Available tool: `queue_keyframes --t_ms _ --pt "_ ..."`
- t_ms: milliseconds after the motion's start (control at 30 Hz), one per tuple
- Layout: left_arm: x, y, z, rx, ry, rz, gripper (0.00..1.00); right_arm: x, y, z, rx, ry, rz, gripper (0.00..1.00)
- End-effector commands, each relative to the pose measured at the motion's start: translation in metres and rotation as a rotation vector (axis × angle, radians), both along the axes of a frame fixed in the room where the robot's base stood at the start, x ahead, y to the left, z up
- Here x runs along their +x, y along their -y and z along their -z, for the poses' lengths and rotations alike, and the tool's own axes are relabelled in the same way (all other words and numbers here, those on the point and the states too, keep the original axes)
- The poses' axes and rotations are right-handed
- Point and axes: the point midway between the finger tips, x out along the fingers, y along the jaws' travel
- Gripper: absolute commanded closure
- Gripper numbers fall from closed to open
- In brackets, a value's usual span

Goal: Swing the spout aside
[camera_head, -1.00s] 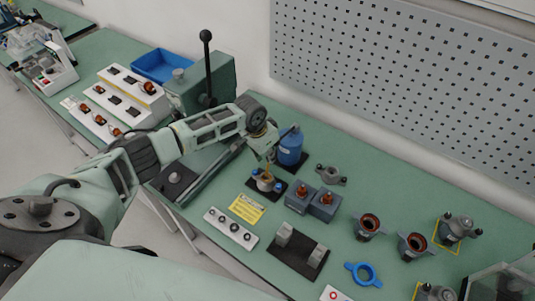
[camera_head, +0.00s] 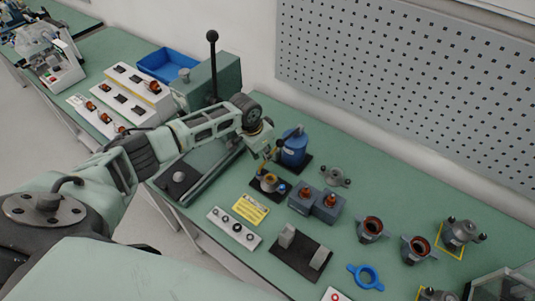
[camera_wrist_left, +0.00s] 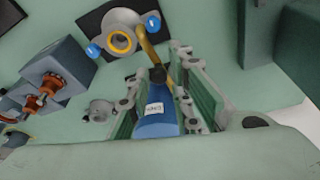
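A blue bottle (camera_head: 294,147) with a label stands on a dark mat. Its brass-coloured curved spout (camera_wrist_left: 149,50) leaves a black cap and reaches toward a grey part (camera_head: 269,183) with a gold ring and blue knobs. The spout's end is over or beside that part's edge; I cannot tell which. My left gripper (camera_head: 264,150) hangs beside the bottle, above the grey part. In the left wrist view its fingers (camera_wrist_left: 158,88) are apart, with the spout and the blue bottle (camera_wrist_left: 157,122) showing between them. Contact with the spout is not clear. My right gripper is out of view.
Grey blocks with copper coils (camera_head: 316,202) stand close to the right of the grey part. A yellow card (camera_head: 250,209) lies in front. A green machine with a tall black lever (camera_head: 213,75) stands left of the bottle. A perforated wall panel (camera_head: 400,80) rises behind.

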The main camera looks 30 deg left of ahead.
Motion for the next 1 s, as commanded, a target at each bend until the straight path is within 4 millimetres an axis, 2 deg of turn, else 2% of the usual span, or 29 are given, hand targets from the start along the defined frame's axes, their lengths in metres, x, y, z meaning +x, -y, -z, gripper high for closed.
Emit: queue_keyframes --t_ms 133,733,1000 --pt "0.002 -0.013 0.001 0.001 0.001 -0.003 0.80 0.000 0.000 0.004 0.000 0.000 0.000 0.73" --pt "0.014 -0.038 0.001 0.001 0.001 -0.002 0.80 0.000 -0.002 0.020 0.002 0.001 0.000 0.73" --pt "0.026 -0.050 0.002 0.000 0.002 -0.001 0.80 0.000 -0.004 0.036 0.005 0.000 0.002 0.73"
